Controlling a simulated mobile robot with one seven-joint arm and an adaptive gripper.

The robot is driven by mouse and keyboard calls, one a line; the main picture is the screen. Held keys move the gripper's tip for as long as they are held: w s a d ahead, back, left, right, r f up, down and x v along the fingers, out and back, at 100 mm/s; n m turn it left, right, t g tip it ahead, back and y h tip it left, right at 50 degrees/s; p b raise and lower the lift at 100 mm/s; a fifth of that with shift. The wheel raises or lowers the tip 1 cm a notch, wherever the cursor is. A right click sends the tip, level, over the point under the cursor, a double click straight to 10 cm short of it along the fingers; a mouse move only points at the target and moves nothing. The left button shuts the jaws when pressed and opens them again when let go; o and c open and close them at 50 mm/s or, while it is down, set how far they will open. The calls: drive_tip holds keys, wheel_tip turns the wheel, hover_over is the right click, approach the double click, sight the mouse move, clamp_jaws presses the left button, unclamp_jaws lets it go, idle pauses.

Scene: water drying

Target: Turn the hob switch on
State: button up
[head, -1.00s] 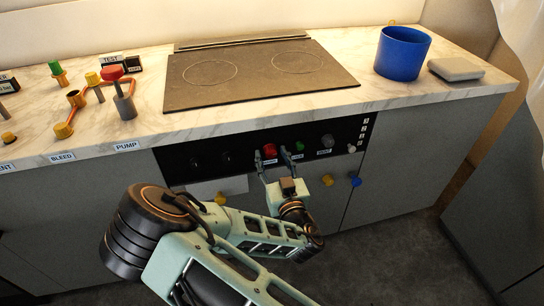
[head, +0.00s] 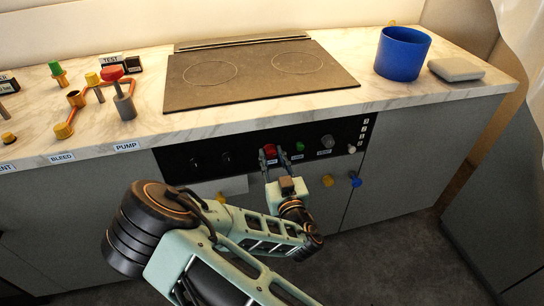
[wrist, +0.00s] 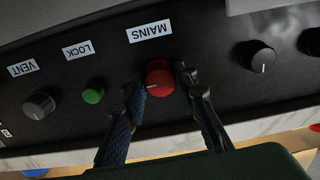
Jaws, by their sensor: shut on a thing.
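A red knob labelled MAINS (wrist: 159,78) sits on the black control panel below the hob; it also shows in the head view (head: 269,150). My gripper (wrist: 161,82) is shut on the red knob, with one dark finger on each side of it. In the head view my gripper (head: 273,155) reaches up to the panel from below. A small pale mark shows on the knob's face in the wrist view. The flat hob (head: 262,88) with its two rings lies on the worktop above the panel. No knob is labelled as the hob switch in readable text.
A green LOCK knob (wrist: 94,92) and a grey VENT knob (wrist: 39,105) neighbour the red one. Black knobs (wrist: 258,57) are on its other side. Yellow and blue knobs (head: 355,182) protrude below the panel.

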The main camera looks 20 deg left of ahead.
drive_tip(key=n, duration=0.4)
drive_tip(key=shift+b, duration=0.35)
drive_tip(key=n, duration=0.4)
drive_tip(key=shift+n+b, duration=0.3)
drive_tip(key=shift+n, duration=0.1)
drive_tip(key=n, duration=0.4)
drive_tip(key=shift+n, duration=2.3)
drive_tip(key=o, duration=1.2)
drive_tip(key=shift+c, duration=0.2)
